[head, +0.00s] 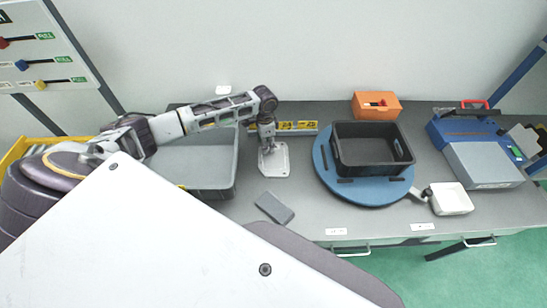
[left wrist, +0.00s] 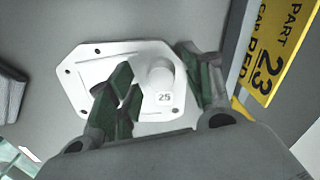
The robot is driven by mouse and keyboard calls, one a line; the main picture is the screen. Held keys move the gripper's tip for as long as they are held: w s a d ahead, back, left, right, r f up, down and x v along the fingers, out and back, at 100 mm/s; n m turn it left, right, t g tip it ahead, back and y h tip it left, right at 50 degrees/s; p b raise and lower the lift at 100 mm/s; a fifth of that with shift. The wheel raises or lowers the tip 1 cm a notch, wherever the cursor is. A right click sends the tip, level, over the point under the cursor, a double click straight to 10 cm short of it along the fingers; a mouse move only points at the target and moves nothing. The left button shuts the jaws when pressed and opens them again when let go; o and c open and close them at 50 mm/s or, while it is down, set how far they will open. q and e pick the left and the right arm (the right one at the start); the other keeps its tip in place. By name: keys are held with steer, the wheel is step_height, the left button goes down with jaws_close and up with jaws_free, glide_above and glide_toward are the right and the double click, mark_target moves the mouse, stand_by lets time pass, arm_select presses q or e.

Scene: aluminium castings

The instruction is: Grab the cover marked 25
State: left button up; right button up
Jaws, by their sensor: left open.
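In the left wrist view the cover (left wrist: 91,73) is a plate with cut corners, small holes and a raised round boss (left wrist: 158,78). A small label reading 25 (left wrist: 165,97) is on it. My left gripper (head: 266,145) is over the cover, pointing down. In the left wrist view its fingers (left wrist: 154,64) are open, one on each side of the boss. I cannot tell whether they touch it. My right gripper is not in view.
A yellow strip (left wrist: 275,50) with "PART" and "23" lies beside the cover. A grey tray (head: 237,175) stands left, a dark grey block (head: 274,207) in front.

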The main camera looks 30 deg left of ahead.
arm_select(q)
steer(key=shift+f, duration=0.15)
stand_by(0.3)
jaws_close()
